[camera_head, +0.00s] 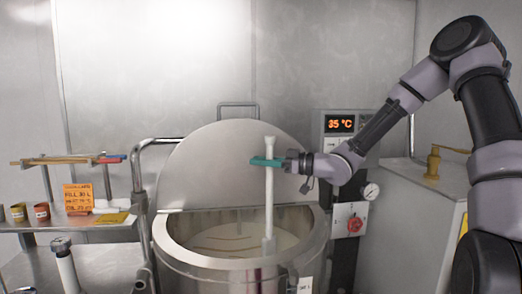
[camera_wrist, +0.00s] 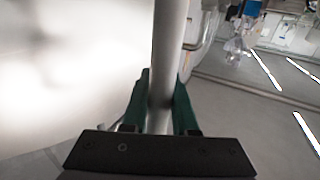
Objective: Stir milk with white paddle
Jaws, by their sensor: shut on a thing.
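The white paddle (camera_head: 269,200) stands upright, its lower end inside the open steel vat (camera_head: 170,240). Cream-coloured milk (camera_head: 222,240) with a few darker streaks shows in the vat. The paddle's lower end is hidden by the milk and the vat's front rim. My gripper (camera_head: 267,162), with green fingers, is shut on the paddle's shaft near its top, above the vat. In the wrist view the shaft (camera_wrist: 166,70) runs between the green fingers (camera_wrist: 160,105).
The vat's round lid (camera_head: 215,165) is raised behind it. A control box (camera_head: 340,125) reading 35 °C stands to the right, with a red knob (camera_head: 355,224) and a gauge below. A shelf on the left holds an orange sign (camera_head: 78,198) and small cups. A steel pipe (camera_head: 137,190) rises left of the vat.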

